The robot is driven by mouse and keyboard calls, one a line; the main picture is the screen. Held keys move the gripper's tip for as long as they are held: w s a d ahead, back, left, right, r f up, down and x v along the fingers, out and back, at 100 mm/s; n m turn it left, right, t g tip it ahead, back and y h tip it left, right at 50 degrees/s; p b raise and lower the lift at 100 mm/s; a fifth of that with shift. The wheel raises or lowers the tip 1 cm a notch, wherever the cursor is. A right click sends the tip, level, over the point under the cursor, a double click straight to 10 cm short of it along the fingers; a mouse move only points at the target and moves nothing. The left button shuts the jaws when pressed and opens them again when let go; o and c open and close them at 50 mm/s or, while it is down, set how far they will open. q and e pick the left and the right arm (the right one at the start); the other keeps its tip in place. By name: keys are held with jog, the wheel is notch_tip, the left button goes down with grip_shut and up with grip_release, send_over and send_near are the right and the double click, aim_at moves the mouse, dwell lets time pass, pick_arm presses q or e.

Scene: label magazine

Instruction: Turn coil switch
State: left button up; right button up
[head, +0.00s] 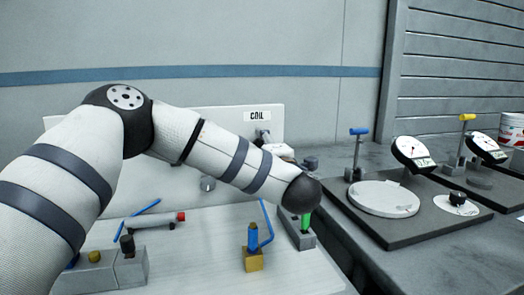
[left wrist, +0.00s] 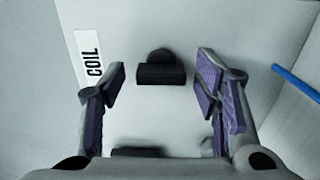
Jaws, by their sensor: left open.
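The COIL label (head: 258,116) is on the upright white panel (head: 225,120); in the left wrist view the label (left wrist: 90,60) is at the left, turned on its side. A black switch knob (left wrist: 161,70) stands out from the panel beside it. My left gripper (left wrist: 163,76) is open, with its purple-padded fingers to either side of the knob and a gap on both sides. In the head view my left gripper (head: 264,137) is just below the label, partly hidden behind my forearm, and the knob cannot be made out there.
A grey knob (head: 208,184) is lower on the panel. The white bench holds a red-ended cylinder (head: 155,219), a blue-handled part on a brass block (head: 254,258) and a green-topped part (head: 305,222). Dial gauges (head: 412,155) stand on a dark plate at the right.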

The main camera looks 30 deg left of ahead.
pick_arm(q)
jog(key=shift+d, duration=0.1)
jog(key=v, duration=1.2)
